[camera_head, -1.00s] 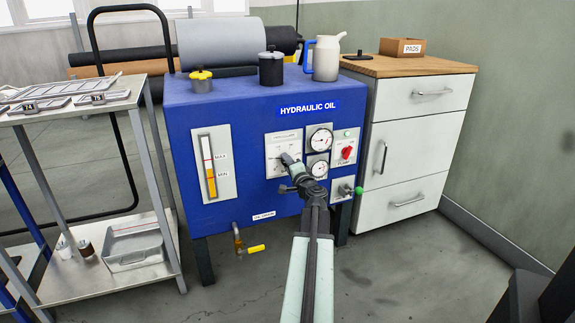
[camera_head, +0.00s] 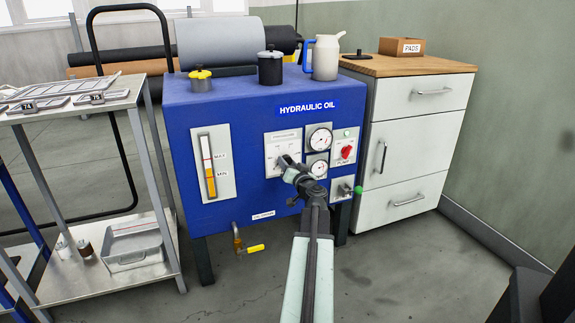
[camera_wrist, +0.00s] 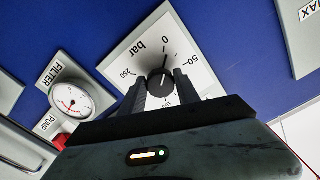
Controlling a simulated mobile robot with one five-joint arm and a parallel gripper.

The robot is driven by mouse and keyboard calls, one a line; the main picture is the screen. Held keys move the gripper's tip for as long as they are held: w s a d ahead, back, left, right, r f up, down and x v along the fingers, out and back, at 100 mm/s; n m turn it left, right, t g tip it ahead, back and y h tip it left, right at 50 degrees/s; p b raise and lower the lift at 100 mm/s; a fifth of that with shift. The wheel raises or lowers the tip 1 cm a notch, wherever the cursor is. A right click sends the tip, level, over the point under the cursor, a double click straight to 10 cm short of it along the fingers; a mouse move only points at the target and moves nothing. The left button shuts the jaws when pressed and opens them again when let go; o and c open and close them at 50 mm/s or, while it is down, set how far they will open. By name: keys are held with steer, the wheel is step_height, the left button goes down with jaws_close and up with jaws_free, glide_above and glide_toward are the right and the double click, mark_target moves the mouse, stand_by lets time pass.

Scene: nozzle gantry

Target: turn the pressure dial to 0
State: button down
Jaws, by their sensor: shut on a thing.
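The pressure dial is a black knob (camera_wrist: 158,84) on a white square plate marked "bar", with 0, 50 and 250 legible around it. A thin dark line runs from the knob towards the 0 mark. My gripper (camera_wrist: 160,90) is shut on the knob, one dark finger on each side, and hides the lower part of the scale. In the head view, the dial plate (camera_head: 271,158) is on the front of the blue hydraulic oil tank (camera_head: 240,120). My gripper (camera_head: 284,162) reaches it from below and covers the knob.
Two gauges (camera_head: 319,139) and a red pump switch (camera_head: 346,152) sit close to the right of the dial. A level gauge (camera_head: 226,165) is to the left. A green-tipped valve handle (camera_head: 358,190) and a yellow-handled tap (camera_head: 256,248) stick out lower down.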

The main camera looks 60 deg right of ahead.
steer(key=shift+n, duration=0.7)
steer(key=c, duration=0.9)
jaws_free()
steer(key=v, duration=0.8)
